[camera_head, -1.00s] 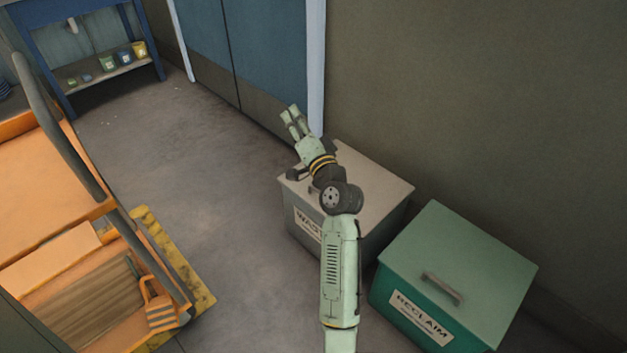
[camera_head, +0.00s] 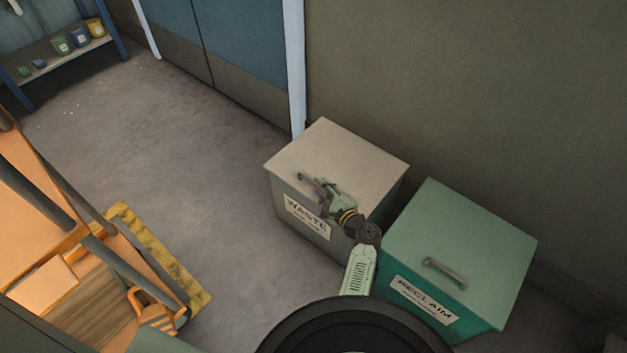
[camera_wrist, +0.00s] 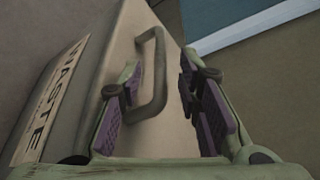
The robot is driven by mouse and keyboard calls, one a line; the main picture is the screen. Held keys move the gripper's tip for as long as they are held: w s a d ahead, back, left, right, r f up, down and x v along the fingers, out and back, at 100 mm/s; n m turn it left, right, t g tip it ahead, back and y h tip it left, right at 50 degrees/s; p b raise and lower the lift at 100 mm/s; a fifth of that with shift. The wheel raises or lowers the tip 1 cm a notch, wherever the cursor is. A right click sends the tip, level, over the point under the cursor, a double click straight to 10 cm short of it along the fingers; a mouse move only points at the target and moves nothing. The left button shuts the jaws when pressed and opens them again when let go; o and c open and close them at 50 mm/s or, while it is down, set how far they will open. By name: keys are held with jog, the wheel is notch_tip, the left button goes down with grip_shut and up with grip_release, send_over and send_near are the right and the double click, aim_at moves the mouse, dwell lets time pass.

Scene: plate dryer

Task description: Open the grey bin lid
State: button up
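The grey bin, labelled WASTE, stands on the floor by the wall, with its flat lid (camera_head: 345,150) shut. Its dark bar handle (camera_head: 312,187) is near the lid's front edge and also shows in the wrist view (camera_wrist: 153,75). My gripper (camera_head: 325,188) is at the handle, partly hiding it in the head view. In the wrist view my gripper (camera_wrist: 160,90) is open, with purple-padded fingers apart. The handle stands between the two fingers, closer to the left one; I cannot tell whether it touches. The WASTE label (camera_wrist: 52,98) is on the left there.
A green RECLAIM bin (camera_head: 460,250) with a shut lid stands close on the right. An orange cart (camera_head: 40,220) with a yellow-edged base is at the left. A blue shelf (camera_head: 65,50) holds small pots. The floor (camera_head: 200,150) between is clear.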

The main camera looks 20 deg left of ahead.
aim_at(317, 184)
jog(key=x, duration=0.5)
grip_shut()
dwell(0.3)
dwell(0.4)
